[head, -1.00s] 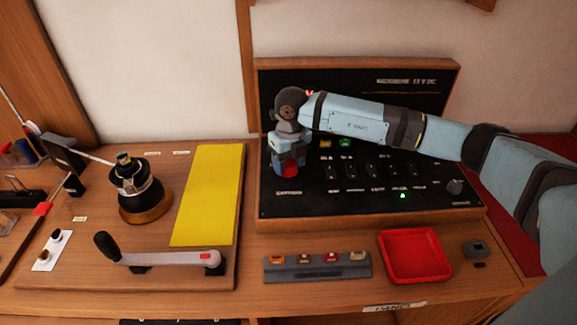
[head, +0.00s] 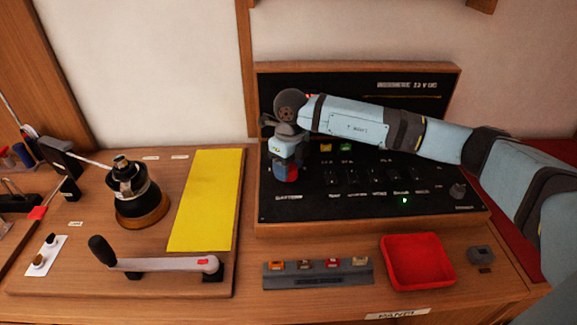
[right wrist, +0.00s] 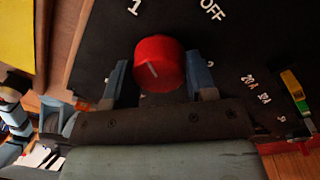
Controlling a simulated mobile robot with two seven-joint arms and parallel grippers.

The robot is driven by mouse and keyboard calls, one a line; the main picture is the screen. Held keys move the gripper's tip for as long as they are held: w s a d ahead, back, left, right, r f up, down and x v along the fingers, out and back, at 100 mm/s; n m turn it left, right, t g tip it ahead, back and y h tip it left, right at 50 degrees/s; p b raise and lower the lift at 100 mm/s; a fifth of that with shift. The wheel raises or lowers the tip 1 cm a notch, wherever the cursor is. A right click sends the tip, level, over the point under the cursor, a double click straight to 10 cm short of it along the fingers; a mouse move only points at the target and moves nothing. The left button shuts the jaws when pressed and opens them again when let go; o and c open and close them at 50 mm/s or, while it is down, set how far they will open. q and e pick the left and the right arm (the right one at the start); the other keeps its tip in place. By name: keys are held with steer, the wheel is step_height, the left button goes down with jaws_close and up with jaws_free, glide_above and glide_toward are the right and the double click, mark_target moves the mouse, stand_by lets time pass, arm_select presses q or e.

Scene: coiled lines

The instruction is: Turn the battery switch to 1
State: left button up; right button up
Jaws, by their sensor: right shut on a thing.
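The battery switch is a round red knob (right wrist: 160,60) with a pale mark on its face, on the black panel (head: 425,110). In the right wrist view a "1" label is above left of the knob, "OFF" above right and a "2" at the right. The mark slants, its upper end toward the "1" side; I cannot tell its exact setting. My right gripper (head: 286,170) is shut on the knob, one blue finger on each side. In the head view the fingers hide much of the knob.
My right arm crosses in front of the panel. Rocker switches and a lit green lamp (head: 405,200) are right of the knob. A red tray (head: 418,284) and a fuse strip (head: 318,280) lie in front. A winch (head: 138,195) and crank handle (head: 160,264) are left.

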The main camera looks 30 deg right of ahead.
steer(key=shift+r, duration=0.1)
steer(key=o, duration=0.9)
steer(key=r, duration=1.3)
steer(key=shift+w+d+r, duration=0.2)
steer(key=shift+d+r, duration=0.15)
